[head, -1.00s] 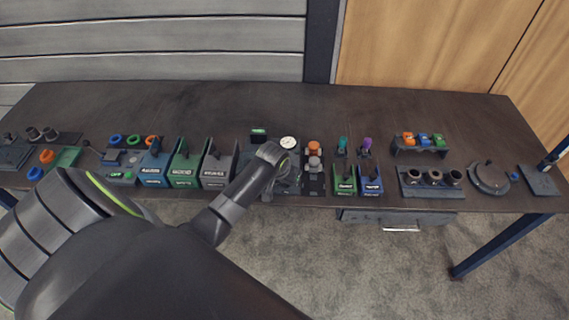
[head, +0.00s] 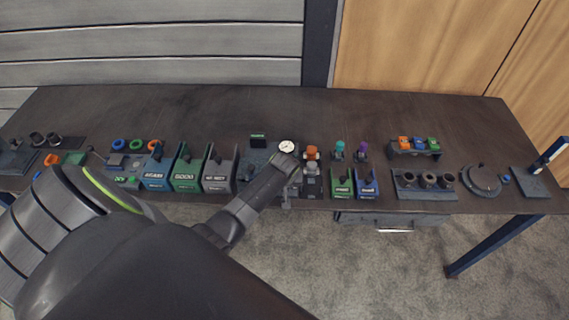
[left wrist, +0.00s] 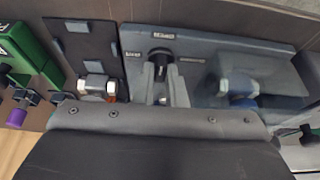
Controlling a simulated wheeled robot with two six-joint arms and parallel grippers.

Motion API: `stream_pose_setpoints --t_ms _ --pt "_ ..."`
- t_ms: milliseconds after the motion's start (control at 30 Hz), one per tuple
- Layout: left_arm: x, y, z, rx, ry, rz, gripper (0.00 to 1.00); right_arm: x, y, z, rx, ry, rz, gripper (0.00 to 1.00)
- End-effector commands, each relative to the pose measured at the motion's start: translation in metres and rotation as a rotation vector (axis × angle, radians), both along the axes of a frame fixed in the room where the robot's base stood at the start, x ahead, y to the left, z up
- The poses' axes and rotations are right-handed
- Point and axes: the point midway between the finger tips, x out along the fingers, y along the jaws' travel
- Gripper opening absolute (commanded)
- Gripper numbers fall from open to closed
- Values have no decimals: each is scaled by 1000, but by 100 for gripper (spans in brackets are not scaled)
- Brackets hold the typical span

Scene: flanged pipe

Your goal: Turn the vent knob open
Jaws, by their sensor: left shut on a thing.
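The vent knob (left wrist: 160,56) is a small black part on a blue-grey panel (left wrist: 205,48). White labels sit behind it and to either side; one seems to read OPEN. My left gripper (left wrist: 161,72) comes at it from the near side, its two fingers shut on the knob. The fingers hide part of the knob, and its exact angle is hard to tell. In the head view my left gripper (head: 284,172) is over the panel, below a round white gauge (head: 286,147), and the arm hides the knob there. My right gripper is not in view.
Bins with labels (head: 187,178) stand left of the panel. An orange-topped part (head: 311,153) and two small bins (head: 354,184) stand close on its right. The table's (head: 200,105) back strip is clear.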

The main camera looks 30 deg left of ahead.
Motion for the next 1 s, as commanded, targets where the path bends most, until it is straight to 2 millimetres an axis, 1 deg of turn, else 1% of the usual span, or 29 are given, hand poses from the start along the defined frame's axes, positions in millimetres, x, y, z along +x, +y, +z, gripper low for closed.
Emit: stream_pose_setpoints --t_ms 167,200,367,733,867,1000 --pt "2 1 2 2 -6 1 0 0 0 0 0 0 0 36" --pt "2 1 2 2 -6 1 12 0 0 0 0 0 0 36" --pt "1 0 1 1 -4 1 33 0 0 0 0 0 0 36" --pt "0 0 3 0 -2 0 33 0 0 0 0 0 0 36" --pt "-3 -3 12 1 -4 -1 33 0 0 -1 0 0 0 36" --pt "-10 -6 29 1 -4 -1 33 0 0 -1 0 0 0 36"
